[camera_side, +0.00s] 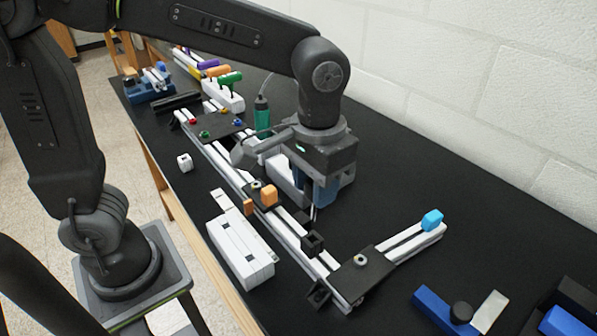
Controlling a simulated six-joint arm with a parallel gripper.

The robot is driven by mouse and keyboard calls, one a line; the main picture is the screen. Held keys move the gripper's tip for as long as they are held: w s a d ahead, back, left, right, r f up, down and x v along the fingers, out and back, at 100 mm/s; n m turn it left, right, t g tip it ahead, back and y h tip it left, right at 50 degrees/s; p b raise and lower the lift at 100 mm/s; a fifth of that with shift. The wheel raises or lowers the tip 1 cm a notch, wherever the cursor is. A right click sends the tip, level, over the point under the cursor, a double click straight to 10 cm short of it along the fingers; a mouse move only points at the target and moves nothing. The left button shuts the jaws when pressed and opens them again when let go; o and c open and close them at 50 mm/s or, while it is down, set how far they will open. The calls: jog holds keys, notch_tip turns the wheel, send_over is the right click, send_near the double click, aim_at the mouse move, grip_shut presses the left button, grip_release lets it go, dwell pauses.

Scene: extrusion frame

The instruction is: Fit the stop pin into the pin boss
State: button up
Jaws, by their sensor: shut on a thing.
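My gripper (314,202) points down over the extrusion frame, with its blue-grey fingers close together. A thin, pale, upright piece, which looks like the stop pin (313,213), shows just below the fingertips; most of it is hidden by the fingers. A small black block with an opening (313,243), possibly the pin boss, sits on the white rail just below and in front of the gripper. The pin appears above and behind this block, apart from it; the exact gap cannot be told from this view.
The white extrusion rail (225,166) runs diagonally across the black table (440,190). A black corner plate (361,275) joins a side rail with a blue cap (432,220). An orange block (269,197), a white block (240,253) and a green bottle (262,117) stand nearby. The right back is clear.

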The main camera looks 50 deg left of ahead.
aim_at(313, 219)
jog(key=shift+f, duration=2.3)
jog(key=shift+f, duration=0.3)
jog(key=shift+f, duration=0.7)
jog(key=shift+f, duration=0.35)
jog(key=shift+f, duration=0.4)
jog(key=shift+f, duration=0.1)
jog(key=o, duration=1)
